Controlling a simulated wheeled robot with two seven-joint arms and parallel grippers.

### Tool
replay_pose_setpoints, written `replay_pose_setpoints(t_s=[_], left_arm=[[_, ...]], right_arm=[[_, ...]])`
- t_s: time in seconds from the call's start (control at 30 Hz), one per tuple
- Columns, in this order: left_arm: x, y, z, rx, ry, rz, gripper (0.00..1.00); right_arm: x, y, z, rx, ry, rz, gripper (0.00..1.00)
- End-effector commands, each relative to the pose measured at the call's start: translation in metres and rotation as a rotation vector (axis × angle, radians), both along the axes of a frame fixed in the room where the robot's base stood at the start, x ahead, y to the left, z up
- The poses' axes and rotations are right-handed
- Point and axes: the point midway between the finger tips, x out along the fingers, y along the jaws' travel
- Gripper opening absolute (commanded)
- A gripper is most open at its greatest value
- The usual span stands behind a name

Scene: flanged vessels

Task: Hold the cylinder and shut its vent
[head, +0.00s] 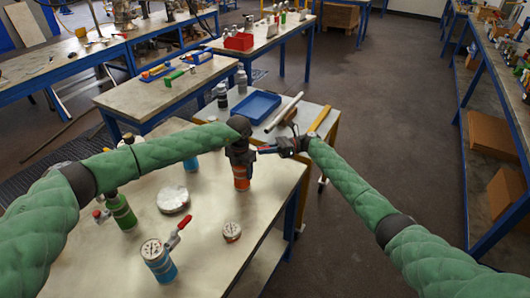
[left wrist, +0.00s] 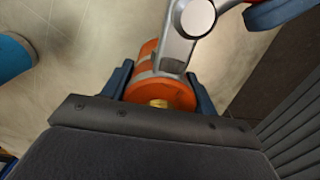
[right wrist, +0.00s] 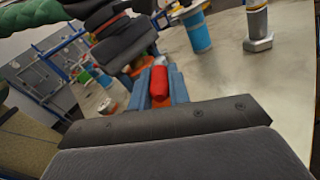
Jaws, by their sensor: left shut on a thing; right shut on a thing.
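The orange cylinder (head: 241,179) stands upright near the right edge of the white-topped table (head: 205,252). My left gripper (head: 240,160) comes down from above and is shut around its upper part. In the left wrist view the orange body (left wrist: 160,93) sits between the blue fingers, with a grey metal valve fitting (left wrist: 172,50) across it. My right gripper (head: 268,150) reaches in from the right at the cylinder's top. In the right wrist view its blue fingers are shut on the red vent handle (right wrist: 159,81). The head view hides most of the vent behind the grippers.
A blue cylinder with a gauge and red lever (head: 160,263), a green cylinder (head: 122,213), a silver round flange (head: 173,199) and a small round gauge (head: 232,231) stand on the same table. A side table with a blue tray (head: 255,106) is behind. Open floor lies to the right.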

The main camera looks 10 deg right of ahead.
Motion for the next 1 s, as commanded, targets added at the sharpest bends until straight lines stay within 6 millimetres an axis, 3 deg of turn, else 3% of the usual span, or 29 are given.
replay_pose_setpoints(t_s=[0.5,1.0], left_arm=[[-0.001,-0.001,0.001,-0.001,0.001,-0.003,0.16],[-0.001,-0.002,0.001,-0.002,0.001,-0.004,0.16]], right_arm=[[0.014,0.003,-0.004,-0.006,0.004,0.251,0.00],[0.017,0.003,-0.004,-0.005,0.005,0.360,0.00]])
